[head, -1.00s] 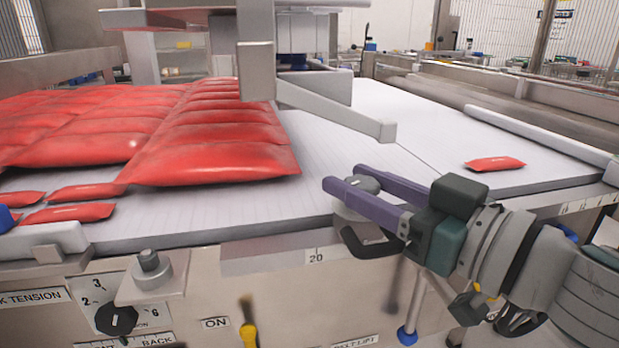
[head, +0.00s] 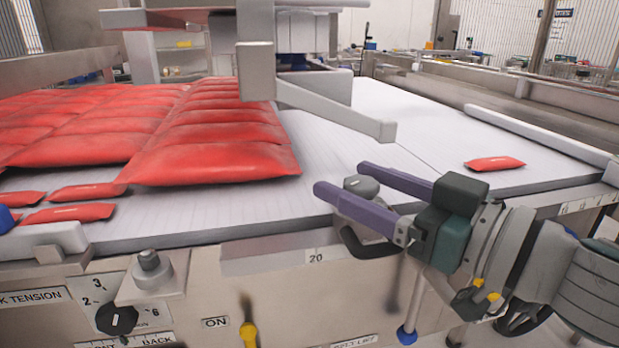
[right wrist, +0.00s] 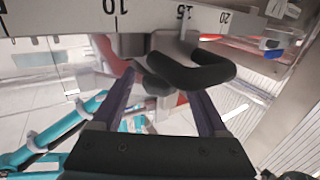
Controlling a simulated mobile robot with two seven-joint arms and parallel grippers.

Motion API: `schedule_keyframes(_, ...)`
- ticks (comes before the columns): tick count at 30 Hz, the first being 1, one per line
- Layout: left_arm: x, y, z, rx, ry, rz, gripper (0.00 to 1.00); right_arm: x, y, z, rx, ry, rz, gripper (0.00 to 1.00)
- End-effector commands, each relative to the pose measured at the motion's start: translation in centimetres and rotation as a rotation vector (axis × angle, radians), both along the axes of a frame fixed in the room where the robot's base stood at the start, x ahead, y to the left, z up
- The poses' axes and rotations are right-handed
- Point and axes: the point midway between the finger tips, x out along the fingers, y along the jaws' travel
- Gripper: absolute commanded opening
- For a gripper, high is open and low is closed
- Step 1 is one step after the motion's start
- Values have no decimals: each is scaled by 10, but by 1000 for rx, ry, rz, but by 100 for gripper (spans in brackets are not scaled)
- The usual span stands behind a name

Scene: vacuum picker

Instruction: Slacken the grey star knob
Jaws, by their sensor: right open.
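The grey star knob (head: 362,187) sits at the front edge of the white belt, above a black curved handle (head: 366,246). My right gripper (head: 342,180) is open, with its two purple fingers on either side of the knob and a gap showing around it. The lower finger hides part of the knob's mount. In the right wrist view the fingers (right wrist: 146,50) stand apart, with the black handle (right wrist: 195,66) showing ahead of them. My left gripper is not in view.
Rows of red pouches (head: 205,160) lie on the belt to the left, and a single red pouch (head: 495,163) lies at the right. A grey bar (head: 340,112) reaches over the belt behind the knob. A selector dial (head: 117,318) is on the front panel.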

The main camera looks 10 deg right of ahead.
Motion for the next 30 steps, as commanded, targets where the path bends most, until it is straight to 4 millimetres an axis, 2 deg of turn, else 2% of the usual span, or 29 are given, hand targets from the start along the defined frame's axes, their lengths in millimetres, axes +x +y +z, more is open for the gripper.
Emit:
schedule_keyframes(8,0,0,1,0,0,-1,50,-6,-4,-1,0,2,-1,76)
schedule_keyframes(21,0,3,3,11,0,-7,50,-68,-44,-1,-1,4,-1,76)
schedule_keyframes(30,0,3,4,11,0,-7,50,-84,-54,0,0,0,0,76)
